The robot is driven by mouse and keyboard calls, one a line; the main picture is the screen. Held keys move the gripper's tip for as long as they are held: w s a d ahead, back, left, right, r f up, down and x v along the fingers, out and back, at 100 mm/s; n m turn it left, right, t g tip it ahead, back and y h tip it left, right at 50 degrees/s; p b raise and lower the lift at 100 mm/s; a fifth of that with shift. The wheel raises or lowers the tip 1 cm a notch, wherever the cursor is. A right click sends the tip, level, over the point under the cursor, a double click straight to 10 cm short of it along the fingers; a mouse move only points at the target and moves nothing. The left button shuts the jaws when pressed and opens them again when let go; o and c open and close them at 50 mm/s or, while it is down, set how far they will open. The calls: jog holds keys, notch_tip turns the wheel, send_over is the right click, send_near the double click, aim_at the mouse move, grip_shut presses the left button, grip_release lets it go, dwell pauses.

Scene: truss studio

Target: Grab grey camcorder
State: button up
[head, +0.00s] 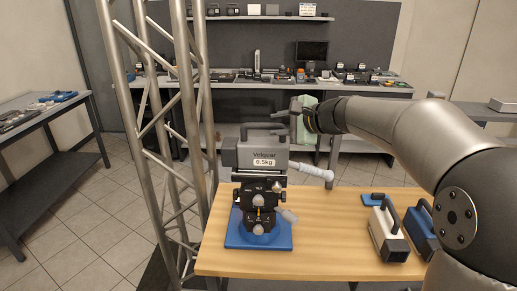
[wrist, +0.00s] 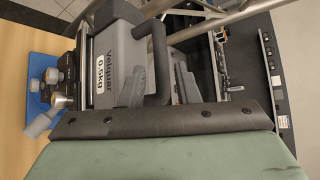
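The grey camcorder (head: 262,154), labelled Velquar 0.5kg, sits upright on a black mount head (head: 258,208) over a blue base plate (head: 270,243). It has a dark top handle (head: 262,126). In the wrist view the camcorder (wrist: 115,65) and its handle (wrist: 157,45) fill the upper middle. My gripper (head: 282,121) is at the handle's right end in the head view. In the wrist view its two grey fingers (wrist: 160,84) stand apart on either side of the handle. I cannot tell whether either finger touches it.
A light pan lever (head: 310,170) sticks out right of the mount. A white cased device (head: 388,233) and a blue one (head: 421,230) stand at the wooden table's (head: 335,225) right. A metal truss (head: 165,110) rises at the left. The table's middle is clear.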

aim_at(262, 125)
jog(key=p+x, duration=0.2)
jog(key=x, duration=0.5)
jog(key=shift+w+a, duration=0.1)
jog(key=shift+a, duration=0.35)
grip_shut()
dwell(1.0)
